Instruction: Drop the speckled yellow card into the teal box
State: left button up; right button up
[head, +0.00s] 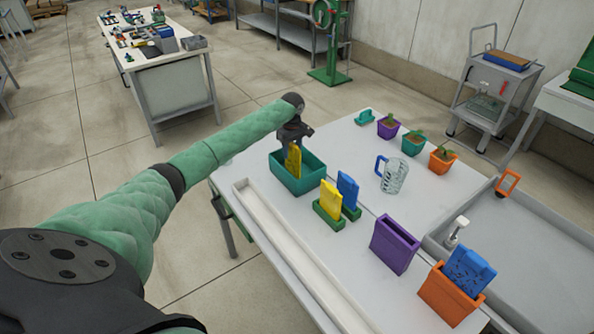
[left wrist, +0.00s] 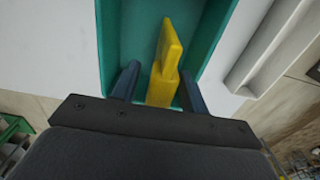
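The teal box (head: 312,181) stands near the far left edge of the white table; its walls also show in the left wrist view (left wrist: 213,45). A yellow card (head: 293,160) is upright and tilted inside it; speckles are hard to make out. My left gripper (head: 294,143) is over the box. In the left wrist view the card (left wrist: 164,75) is between the two fingers (left wrist: 160,85), which stand apart with a narrow gap beside the card. The card's lower end is hidden. My right gripper is not in view.
Another yellow card (head: 330,195) and a blue card (head: 347,188) stand in green holders. A purple box (head: 394,244), an orange box (head: 447,295) with a speckled blue card (head: 468,270), a glass jug (head: 393,176) and potted plants are to the right. A white trough (head: 290,245) runs along the near edge.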

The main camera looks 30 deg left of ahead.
pick_arm(q)
jog(key=shift+r, duration=0.1)
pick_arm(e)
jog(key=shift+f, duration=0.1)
pick_arm(q)
jog(key=shift+r, duration=0.2)
notch_tip(320, 180, up, 6)
jog(key=shift+f+b, duration=0.25)
jog(key=shift+b, duration=1)
jog(key=shift+r, duration=0.85)
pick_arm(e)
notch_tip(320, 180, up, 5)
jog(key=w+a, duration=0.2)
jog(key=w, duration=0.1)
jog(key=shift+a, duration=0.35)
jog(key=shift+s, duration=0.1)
